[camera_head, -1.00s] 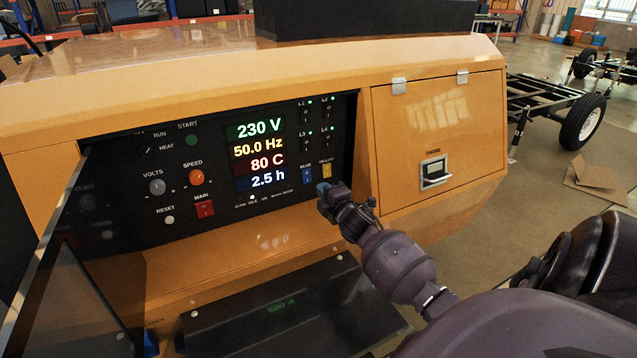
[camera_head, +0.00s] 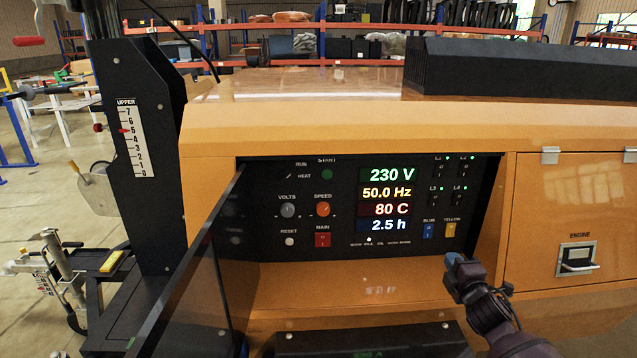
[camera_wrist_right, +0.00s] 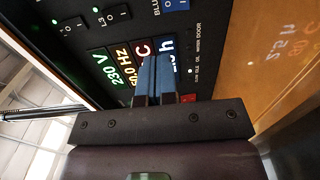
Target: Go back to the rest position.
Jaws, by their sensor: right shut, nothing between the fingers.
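My right gripper (camera_head: 453,262) is shut and empty, at the lower right of the black control panel (camera_head: 262,200) in the head view. It is just below the blue switch (camera_head: 428,231) and the yellow switch (camera_head: 450,230), and seems apart from the panel. In the right wrist view the closed blue fingertips (camera_wrist_right: 157,72) overlap the lit display (camera_wrist_right: 112,73). The display (camera_head: 386,200) reads 230 V, 50.0 Hz, 80 C and 2.5 h. My left gripper is not in view.
The dark panel door (camera_head: 190,285) stands open at the panel's left. The closed engine hatch (camera_head: 575,215) is at the right on the orange housing (camera_head: 310,130). A black mast with an UPPER scale (camera_head: 132,135) stands at the left. Shelves (camera_head: 300,45) are far behind.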

